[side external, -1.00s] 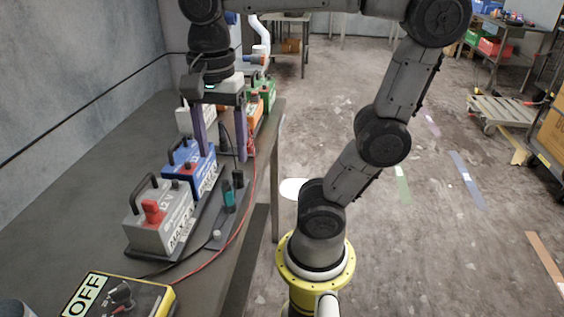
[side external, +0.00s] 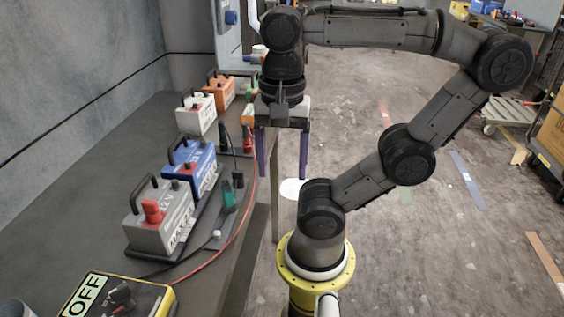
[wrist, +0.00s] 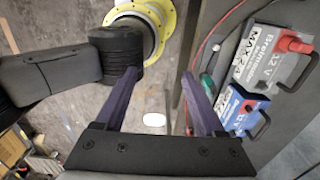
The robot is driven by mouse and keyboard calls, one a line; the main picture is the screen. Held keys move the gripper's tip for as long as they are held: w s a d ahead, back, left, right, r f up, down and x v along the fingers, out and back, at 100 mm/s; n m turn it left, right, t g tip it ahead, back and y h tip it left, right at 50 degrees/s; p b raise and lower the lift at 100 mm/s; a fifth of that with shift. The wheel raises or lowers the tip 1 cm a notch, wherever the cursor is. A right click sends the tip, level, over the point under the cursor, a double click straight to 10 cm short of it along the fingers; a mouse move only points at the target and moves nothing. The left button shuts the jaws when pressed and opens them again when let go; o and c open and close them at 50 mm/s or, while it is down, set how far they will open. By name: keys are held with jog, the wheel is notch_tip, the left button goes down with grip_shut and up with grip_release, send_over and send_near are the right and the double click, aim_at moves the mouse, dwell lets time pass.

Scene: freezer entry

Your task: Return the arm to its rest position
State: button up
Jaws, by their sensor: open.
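My gripper (side external: 283,172) points down with its two purple fingers spread wide and nothing between them. In the side view it hangs in front of the table's right edge. In the wrist view my gripper (wrist: 158,85) is open, with floor and the table edge between and beyond its fingers. My arm rises from its yellow base flange at the lower middle, bends at the upper right and reaches back left to the gripper.
The grey table (side external: 120,125) carries a grey battery (side external: 158,218), a blue battery (side external: 190,168), a white battery (side external: 196,112) and an orange one (side external: 220,90). Red and green clamps and cables lie near its right edge. A yellow OFF box (side external: 115,297) is at front.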

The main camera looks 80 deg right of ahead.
jog(key=shift+f, duration=0.1)
dwell(0.3)
jog(key=w+f+n+t, duration=0.2)
jog(key=w+n+t, duration=0.3)
jog(key=n, duration=1.3)
jog(key=w, duration=0.4)
jog(key=shift+d+f+t, duration=0.2)
jog(key=shift+f+t, duration=0.1)
